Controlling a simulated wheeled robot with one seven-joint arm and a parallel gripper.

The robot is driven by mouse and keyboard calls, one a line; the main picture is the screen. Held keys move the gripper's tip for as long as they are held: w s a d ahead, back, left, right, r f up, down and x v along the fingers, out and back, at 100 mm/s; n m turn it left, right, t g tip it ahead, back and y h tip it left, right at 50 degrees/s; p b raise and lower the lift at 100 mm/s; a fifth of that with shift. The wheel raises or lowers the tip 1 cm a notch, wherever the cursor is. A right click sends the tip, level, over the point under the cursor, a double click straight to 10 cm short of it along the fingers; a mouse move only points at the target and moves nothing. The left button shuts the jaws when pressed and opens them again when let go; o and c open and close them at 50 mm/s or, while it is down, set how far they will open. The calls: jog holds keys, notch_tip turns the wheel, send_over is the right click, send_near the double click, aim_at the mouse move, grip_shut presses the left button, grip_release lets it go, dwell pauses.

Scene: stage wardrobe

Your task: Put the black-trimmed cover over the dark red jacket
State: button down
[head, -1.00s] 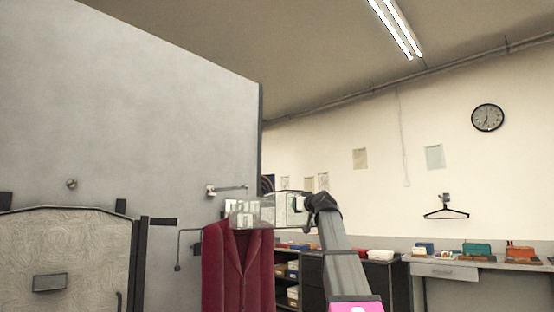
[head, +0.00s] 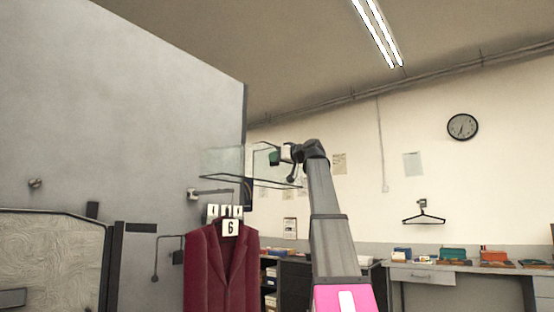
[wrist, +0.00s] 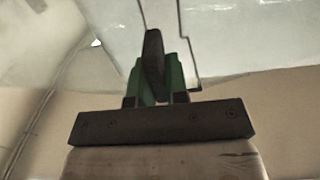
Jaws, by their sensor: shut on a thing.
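The dark red jacket (head: 208,272) hangs upright from a wall arm on the left in the head view, with a white tag marked 6 (head: 230,228) at its neck. The clear, black-trimmed cover (head: 222,162) is above the jacket, apart from its shoulders, with its dark lower edge showing. My gripper (head: 276,156) is shut on the cover's right side. In the wrist view my gripper (wrist: 157,72) shows green fingers around a dark piece, with the clear sheet (wrist: 235,35) beyond.
A grey partition (head: 120,130) stands close behind the jacket on the left. A hooked metal rod (head: 156,258) is just left of the jacket. A dark cabinet (head: 294,285) is at lower right, and an empty hanger (head: 423,218) is on the far wall.

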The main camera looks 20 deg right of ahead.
jog(key=shift+x, duration=9.4)
notch_tip(320, 180, down, 30)
